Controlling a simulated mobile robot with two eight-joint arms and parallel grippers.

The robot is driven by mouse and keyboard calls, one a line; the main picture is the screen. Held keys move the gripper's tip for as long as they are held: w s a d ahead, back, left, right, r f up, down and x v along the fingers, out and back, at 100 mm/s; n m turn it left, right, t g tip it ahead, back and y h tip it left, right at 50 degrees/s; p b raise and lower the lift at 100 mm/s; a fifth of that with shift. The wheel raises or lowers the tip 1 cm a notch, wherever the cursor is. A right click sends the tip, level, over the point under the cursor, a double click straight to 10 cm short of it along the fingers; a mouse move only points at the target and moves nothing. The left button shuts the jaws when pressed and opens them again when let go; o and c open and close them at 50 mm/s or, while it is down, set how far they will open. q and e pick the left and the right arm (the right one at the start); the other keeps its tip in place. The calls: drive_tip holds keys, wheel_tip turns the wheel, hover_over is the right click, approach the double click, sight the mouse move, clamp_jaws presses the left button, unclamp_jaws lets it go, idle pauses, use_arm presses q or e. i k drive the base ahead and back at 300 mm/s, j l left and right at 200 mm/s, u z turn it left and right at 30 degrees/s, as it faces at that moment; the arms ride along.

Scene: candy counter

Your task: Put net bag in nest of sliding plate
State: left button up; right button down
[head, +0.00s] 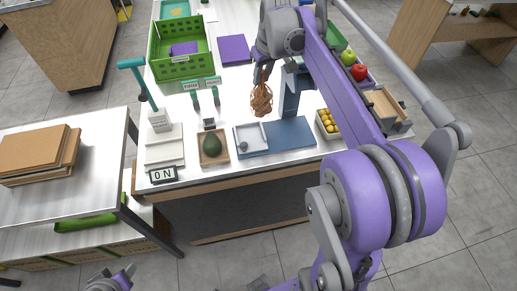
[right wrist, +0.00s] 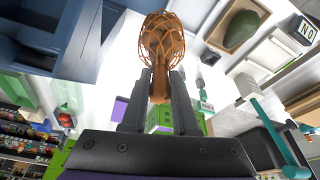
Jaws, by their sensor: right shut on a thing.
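The orange net bag (head: 261,100) hangs from my right gripper (head: 262,76), in the air above the counter. In the right wrist view the net bag (right wrist: 160,40) sits between the two dark fingers of the right gripper (right wrist: 158,85), which are shut on its narrow neck. A light grey tray-like plate (head: 241,146), likely the sliding plate, lies at the left of a blue base (head: 290,134), with a small dark grey knob on it. The bag is above and behind this plate, apart from it. My left gripper (head: 118,280) shows only partly at the bottom; its fingers are unclear.
A blue upright (head: 290,95) stands right of the bag. An avocado (head: 212,145) lies in a wooden tray left of the plate. A yellow fruit box (head: 328,122) stands right of the base.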

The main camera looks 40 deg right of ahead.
sight(250, 135)
drive_tip(key=k+j+z, duration=0.25)
drive_tip(key=k, duration=0.3)
drive_tip(key=i+j+z, duration=0.1)
drive_tip(key=z, duration=0.35)
drive_tip(key=i+j+z, duration=0.2)
drive_tip(key=z, duration=0.25)
